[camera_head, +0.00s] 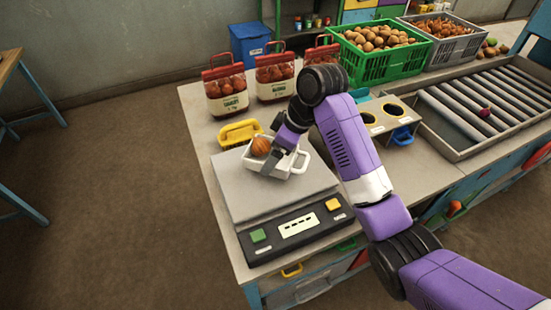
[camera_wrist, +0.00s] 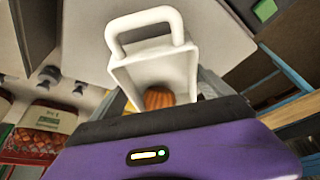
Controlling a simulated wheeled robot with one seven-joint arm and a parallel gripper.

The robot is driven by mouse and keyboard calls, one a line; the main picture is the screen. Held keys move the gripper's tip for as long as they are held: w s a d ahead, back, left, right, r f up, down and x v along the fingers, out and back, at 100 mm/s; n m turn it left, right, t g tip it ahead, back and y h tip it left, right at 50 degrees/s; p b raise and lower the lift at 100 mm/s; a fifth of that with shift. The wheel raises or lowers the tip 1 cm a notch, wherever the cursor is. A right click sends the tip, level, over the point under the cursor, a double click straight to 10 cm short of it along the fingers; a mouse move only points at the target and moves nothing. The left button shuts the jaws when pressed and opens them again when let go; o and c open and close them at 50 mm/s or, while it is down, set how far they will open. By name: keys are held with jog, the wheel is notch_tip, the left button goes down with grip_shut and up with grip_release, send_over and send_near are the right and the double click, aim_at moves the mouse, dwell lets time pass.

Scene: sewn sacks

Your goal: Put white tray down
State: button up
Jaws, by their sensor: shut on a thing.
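The white tray (camera_head: 294,168) has a loop handle and holds an orange-brown round item (camera_head: 261,146). The tray sits at or just above the grey plate of the scale (camera_head: 240,195), towards its back right; I cannot tell whether it touches. My gripper (camera_head: 279,158) is shut on the tray. In the wrist view the white tray (camera_wrist: 188,60) fills the middle, with its handle towards the top and part of the ribbed orange item (camera_wrist: 158,98) inside. The fingertips are mostly hidden by the tray and the wrist.
A yellow-handled object (camera_head: 240,132) lies behind the scale. Several filled sacks (camera_head: 226,92) stand at the back of the table. A green crate (camera_head: 378,62) is behind my arm, with a roller conveyor (camera_head: 480,105) at right. The scale's front left plate is clear.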

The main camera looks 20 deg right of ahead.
jog(key=shift+f, duration=1.5)
jog(key=shift+f, duration=0.1)
jog(key=o, duration=1.2)
jog(key=shift+c, duration=0.2)
jog(key=p+v, duration=0.1)
jog(key=v, duration=1.1)
